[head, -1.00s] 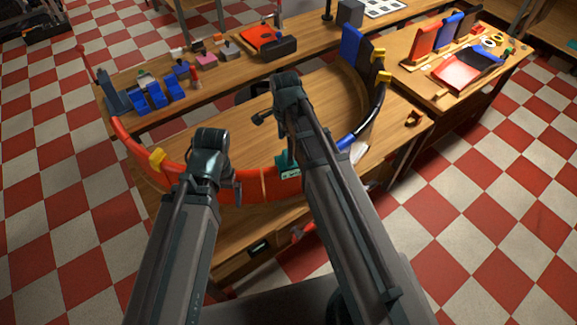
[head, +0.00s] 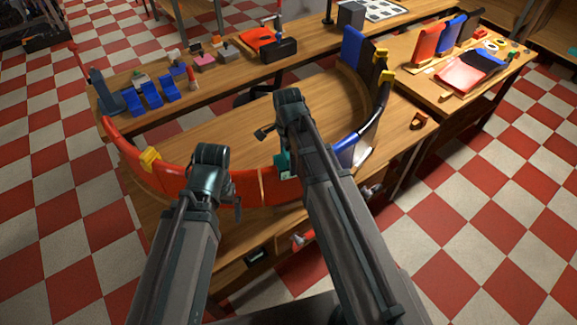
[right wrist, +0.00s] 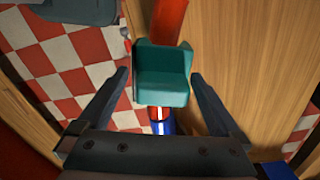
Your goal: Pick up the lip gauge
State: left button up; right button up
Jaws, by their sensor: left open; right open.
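The lip gauge appears to be the teal saddle-shaped block (right wrist: 162,78) in the right wrist view. It sits on the red curved rim (right wrist: 168,22), close to where red meets blue. In the head view the teal block (head: 283,163) shows beside my right arm, which partly hides it. My right gripper (right wrist: 160,82) is open, one finger on each side of the block, with gaps showing. My left gripper (head: 235,203) is open near the front left part of the red rim; its fingers are mostly hidden by the wrist.
The ring has a yellow clip (head: 150,158) at left and a tall blue panel (head: 352,48) at right. Blue blocks (head: 151,94) and a red-orange piece (head: 260,38) stand at the back. A side table (head: 432,92) at right holds panels.

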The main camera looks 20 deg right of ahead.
notch_tip(320, 180, down, 3)
jog(key=shift+r+b, duration=0.1)
jog(key=shift+b, duration=0.85)
pick_arm(q)
notch_tip(320, 180, down, 3)
jog(key=shift+r, duration=0.1)
pick_arm(e)
jog(key=shift+c, duration=0.4)
jog(key=c, duration=1.2)
jog(key=shift+o, duration=0.2)
pick_arm(q)
jog(key=shift+r, duration=0.1)
pick_arm(e)
jog(key=shift+r, duration=0.1)
